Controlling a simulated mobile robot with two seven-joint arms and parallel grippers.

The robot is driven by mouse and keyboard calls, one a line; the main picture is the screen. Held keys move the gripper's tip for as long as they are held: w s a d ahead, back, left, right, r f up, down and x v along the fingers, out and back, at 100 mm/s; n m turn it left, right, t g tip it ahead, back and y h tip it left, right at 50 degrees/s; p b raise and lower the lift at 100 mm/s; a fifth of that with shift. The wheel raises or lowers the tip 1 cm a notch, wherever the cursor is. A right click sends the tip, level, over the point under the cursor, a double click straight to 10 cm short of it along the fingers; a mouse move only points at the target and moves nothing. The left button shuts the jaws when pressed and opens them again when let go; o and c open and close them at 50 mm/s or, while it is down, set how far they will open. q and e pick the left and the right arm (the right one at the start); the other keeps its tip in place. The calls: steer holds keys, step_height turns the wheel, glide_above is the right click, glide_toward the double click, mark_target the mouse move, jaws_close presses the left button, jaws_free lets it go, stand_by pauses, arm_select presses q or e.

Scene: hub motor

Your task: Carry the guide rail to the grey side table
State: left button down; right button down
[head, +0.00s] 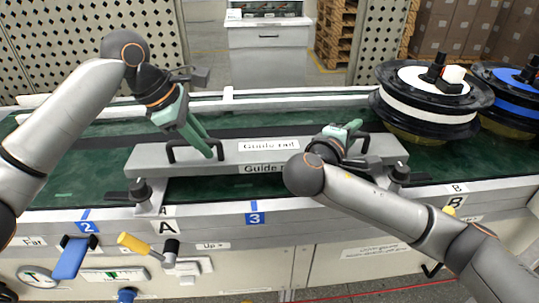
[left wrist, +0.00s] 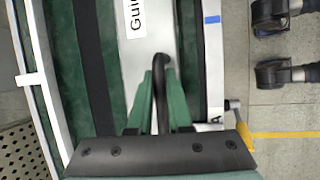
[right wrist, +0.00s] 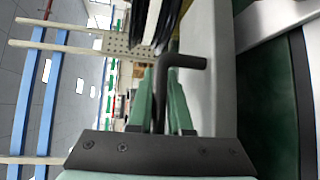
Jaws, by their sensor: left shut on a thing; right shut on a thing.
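The guide rail (head: 235,154) is a long grey bar labelled "Guide rail". It lies across the green conveyor in the head view, with a black handle near each end. My left gripper (head: 212,152) is shut on its left handle; in the left wrist view the green fingers close around the black handle (left wrist: 161,75). My right gripper (head: 352,128) is at the right handle; in the right wrist view its fingers are shut on the black handle (right wrist: 180,62). The grey side table (head: 268,36) stands beyond the conveyor at the back. Whether the rail touches its supports is unclear.
Clamp posts (head: 142,190) stand at the conveyor's near edge by labels A and B. Large reels (head: 425,95) stand on the right of the conveyor. Perforated panels (head: 85,45) flank the gap towards the side table. Pallets (head: 333,35) and boxes are behind at right.

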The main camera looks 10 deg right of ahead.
arm_select(q)
steer(key=shift+r+p, duration=3.85)
steer(key=shift+r, duration=0.6)
steer(key=shift+d, duration=0.1)
